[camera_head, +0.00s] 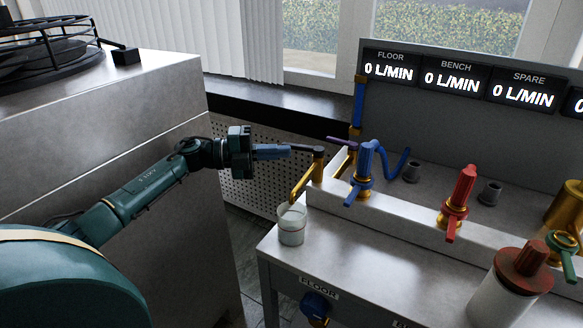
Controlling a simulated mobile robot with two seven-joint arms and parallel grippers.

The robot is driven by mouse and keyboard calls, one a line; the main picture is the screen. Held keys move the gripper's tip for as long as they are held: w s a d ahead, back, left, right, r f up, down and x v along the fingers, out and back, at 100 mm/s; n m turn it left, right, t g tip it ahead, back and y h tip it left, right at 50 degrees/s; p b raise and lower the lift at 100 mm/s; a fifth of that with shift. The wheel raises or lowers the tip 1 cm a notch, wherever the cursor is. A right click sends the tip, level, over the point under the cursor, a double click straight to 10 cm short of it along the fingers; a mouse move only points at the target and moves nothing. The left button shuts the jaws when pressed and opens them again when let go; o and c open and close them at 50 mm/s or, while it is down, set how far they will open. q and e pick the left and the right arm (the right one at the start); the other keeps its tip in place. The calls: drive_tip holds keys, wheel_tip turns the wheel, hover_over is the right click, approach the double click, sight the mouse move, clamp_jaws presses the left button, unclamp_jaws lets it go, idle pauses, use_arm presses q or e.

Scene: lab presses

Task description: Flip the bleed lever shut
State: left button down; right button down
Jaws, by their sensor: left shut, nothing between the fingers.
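A brass bleed tap (303,181) with a downward spout stands at the left end of the bench's raised ledge. A dark lever (306,149) lies across its top and points left toward my left gripper. My left gripper (288,152) is shut and empty, with its bluish fingers reaching right. Its tips are at or very near the lever's free end; I cannot tell if they touch. A second, purplish lever (342,143) shows just behind the tap. A clear cup (291,224) stands below the spout. My right gripper is not in view.
A blue-handled valve (364,172) and a red-handled valve (457,203) stand to the right on the ledge. A red-capped jar (511,288) is at the front right. Displays at the back (451,78) read 0 L/MIN. A grey cabinet (150,95) is at left.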

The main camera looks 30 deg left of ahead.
use_arm(q)
wheel_tip(320, 180, up, 10)
drive_tip(key=p, duration=0.1)
idle(0.4)
drive_tip(key=shift+s+a, duration=0.1)
idle(0.4)
